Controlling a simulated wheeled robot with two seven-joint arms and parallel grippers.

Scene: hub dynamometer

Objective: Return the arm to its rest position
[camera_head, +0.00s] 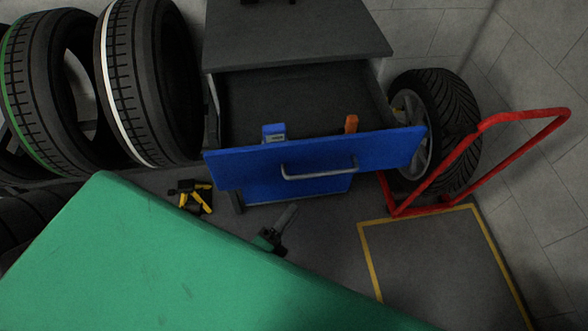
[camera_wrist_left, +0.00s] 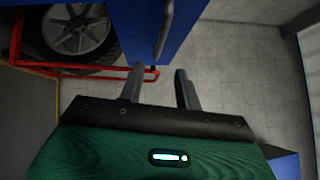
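My left gripper (camera_head: 288,217) is low in front of the open blue drawer (camera_head: 300,158), below its handle and apart from it. In the left wrist view its two dark fingers (camera_wrist_left: 159,70) stand apart with nothing between them. The drawer's blue front also shows at the top of that view (camera_wrist_left: 180,12), with its handle (camera_wrist_left: 164,30) beyond the fingertips. My right gripper is in neither view.
The drawer, pulled out of a grey cabinet (camera_head: 295,30), holds a blue box (camera_head: 273,133) and an orange item (camera_head: 351,123). A red trolley (camera_head: 520,116) and a wheel (camera_head: 445,110) stand right. Tyres (camera_head: 150,80) stand left. A yellow-outlined floor area (camera_head: 440,260) is clear.

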